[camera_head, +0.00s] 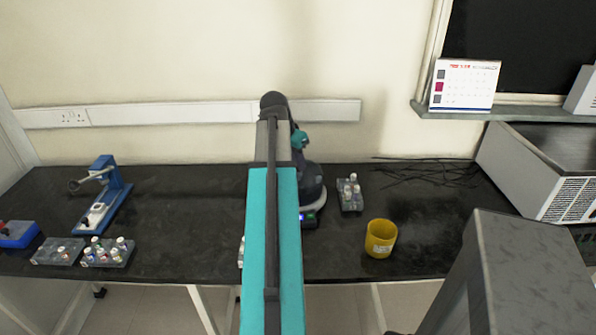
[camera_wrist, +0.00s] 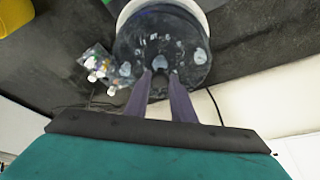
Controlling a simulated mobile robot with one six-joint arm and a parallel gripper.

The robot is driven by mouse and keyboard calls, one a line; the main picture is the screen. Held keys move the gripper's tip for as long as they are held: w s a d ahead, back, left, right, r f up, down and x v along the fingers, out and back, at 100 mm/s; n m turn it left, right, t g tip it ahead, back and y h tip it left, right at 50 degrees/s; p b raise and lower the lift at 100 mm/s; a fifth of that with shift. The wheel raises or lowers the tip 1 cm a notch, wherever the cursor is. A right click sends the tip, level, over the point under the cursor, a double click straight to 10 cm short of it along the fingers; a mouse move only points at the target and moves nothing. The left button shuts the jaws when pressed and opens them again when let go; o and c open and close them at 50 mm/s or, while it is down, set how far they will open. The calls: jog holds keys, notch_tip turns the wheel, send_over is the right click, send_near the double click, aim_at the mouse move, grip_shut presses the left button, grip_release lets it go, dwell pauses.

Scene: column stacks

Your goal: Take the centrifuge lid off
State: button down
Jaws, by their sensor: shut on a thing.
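The centrifuge (camera_head: 311,192) stands on the dark bench in the head view, partly hidden behind my arm. It has a dark body, a pale base and a small lit display at the front. In the wrist view its round dark lid (camera_wrist: 160,38) has worn pale patches and a small knob in the middle. My gripper (camera_wrist: 161,73) has its two fingers on either side of that knob, shut on the lid. A white rim of the centrifuge shows beyond the lid's edge. I cannot tell whether the lid is seated or slightly raised. The fingertips are hidden in the head view.
A rack of vials (camera_head: 350,194) and a yellow cup (camera_head: 380,239) stand right of the centrifuge. A blue device (camera_head: 104,195) and vial racks (camera_head: 107,252) are at the left. Black cables (camera_head: 430,172) lie at the back right, near a large grey-white box (camera_head: 540,170).

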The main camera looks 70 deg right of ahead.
jog(key=shift+r, duration=0.1)
notch_tip(320, 180, up, 10)
jog(key=b, duration=0.1)
dwell(0.6)
dwell(0.5)
jog(key=shift+w, duration=0.1)
